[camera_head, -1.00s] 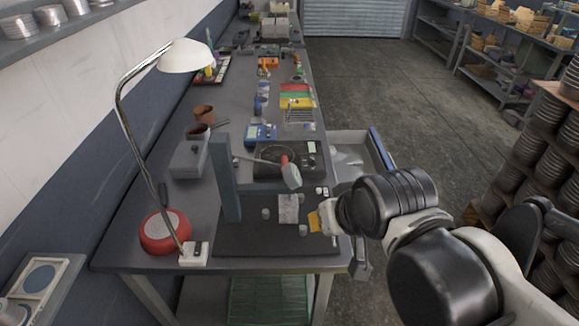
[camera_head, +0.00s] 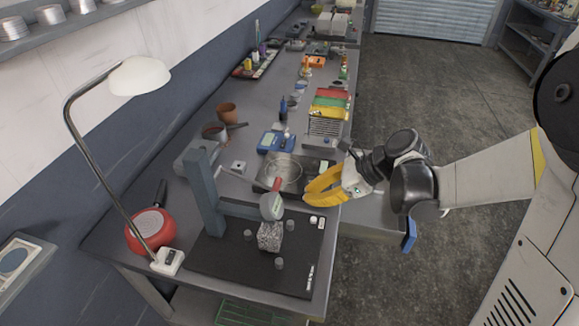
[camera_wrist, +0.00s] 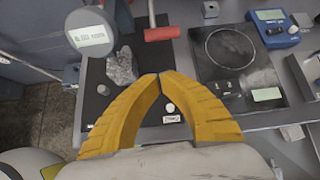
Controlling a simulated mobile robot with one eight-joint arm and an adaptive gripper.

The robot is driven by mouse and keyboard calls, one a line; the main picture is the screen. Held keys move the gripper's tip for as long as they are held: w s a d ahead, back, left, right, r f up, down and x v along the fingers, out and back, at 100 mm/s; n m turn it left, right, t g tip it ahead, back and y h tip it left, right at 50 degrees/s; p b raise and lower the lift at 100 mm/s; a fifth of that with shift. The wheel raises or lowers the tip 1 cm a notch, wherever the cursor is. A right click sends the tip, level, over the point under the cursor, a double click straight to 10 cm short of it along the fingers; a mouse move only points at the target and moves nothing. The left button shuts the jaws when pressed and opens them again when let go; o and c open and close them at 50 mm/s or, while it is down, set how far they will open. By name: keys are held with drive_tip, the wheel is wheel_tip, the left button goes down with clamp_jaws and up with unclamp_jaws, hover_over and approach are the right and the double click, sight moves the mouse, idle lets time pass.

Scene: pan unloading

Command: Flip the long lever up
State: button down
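The long lever is a thin rod with a red grip (camera_head: 276,184), reaching out from the grey upright stand (camera_head: 206,195); its red grip also shows in the wrist view (camera_wrist: 162,33). A round digital gauge (camera_head: 271,207) hangs on the stand above a rough grey stone (camera_head: 269,238); the gauge shows in the wrist view too (camera_wrist: 90,32). My gripper (camera_head: 307,197) has yellow fingers and is right of the lever, apart from it. In the wrist view its fingertips (camera_wrist: 158,76) meet, with nothing seen between them, below the red grip in the picture.
A black hotplate (camera_head: 300,166) lies behind the lever, and a blue scale (camera_head: 276,142) stands beyond it. Small grey cylinders (camera_head: 280,263) stand on the black base (camera_head: 230,262). A lamp (camera_head: 138,76) and red pan (camera_head: 150,232) are at left.

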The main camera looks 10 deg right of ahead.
drive_tip(key=shift+w+d+f+m, duration=0.15)
drive_tip(key=shift+w+m, duration=0.1)
drive_tip(key=shift+m, duration=0.15)
drive_tip(key=b+x, duration=0.3)
drive_tip(key=x, duration=0.7)
drive_tip(key=shift+f+b, duration=0.1)
drive_tip(key=shift+b, duration=0.25)
drive_tip(key=r, duration=0.3)
drive_tip(key=shift+s+a+r, duration=0.1)
drive_tip(key=shift+a+r, duration=0.15)
drive_tip(key=shift+r, duration=0.45)
drive_tip(key=shift+r, duration=0.1)
